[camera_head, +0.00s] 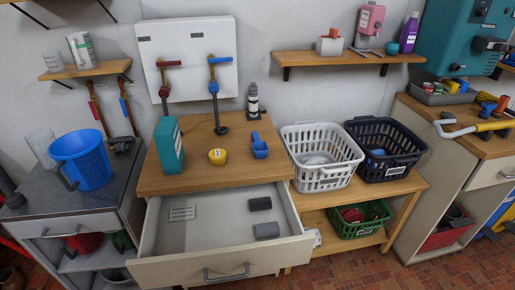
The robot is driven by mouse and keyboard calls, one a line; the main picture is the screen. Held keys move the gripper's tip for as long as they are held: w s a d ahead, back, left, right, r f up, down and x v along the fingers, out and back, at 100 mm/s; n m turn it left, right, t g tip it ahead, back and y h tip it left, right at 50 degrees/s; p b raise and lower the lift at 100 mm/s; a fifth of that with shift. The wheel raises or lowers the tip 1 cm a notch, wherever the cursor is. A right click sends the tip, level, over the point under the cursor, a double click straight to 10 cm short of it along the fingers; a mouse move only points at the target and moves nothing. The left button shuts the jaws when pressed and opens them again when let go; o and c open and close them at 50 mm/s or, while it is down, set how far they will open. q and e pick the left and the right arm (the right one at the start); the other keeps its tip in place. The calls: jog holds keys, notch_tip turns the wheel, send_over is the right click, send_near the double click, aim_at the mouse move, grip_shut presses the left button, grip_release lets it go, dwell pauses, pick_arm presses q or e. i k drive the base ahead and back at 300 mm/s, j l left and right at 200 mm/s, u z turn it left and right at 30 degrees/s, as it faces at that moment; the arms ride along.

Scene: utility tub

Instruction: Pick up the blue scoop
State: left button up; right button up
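A small blue scoop (260,151) lies on the wooden counter (205,183), towards its right side. Its narrow handle points up and back in the picture, and nothing touches it. Neither of my grippers is in view.
A yellow round item (217,156) sits left of the scoop, and a teal box (168,146) stands farther left. The drawer (205,268) below is open and sticks out in front. A white basket (322,157) stands to the right.

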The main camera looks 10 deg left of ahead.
aim_at(260, 149)
jog(key=i+l+u, duration=0.1)
jog(key=l, duration=0.35)
jog(key=i+l+u, duration=0.1)
jog(key=i+l, duration=0.15)
jog(key=l, duration=0.2)
jog(key=i+l+u, duration=0.15)
jog(key=l, duration=0.35)
jog(key=i+l+u, duration=0.1)
jog(key=l, duration=0.4)
jog(key=i+l+u, duration=0.1)
jog(key=l, duration=0.4)
jog(key=i+l+u, duration=0.1)
jog(key=l, duration=0.4)
jog(key=i, duration=0.1)
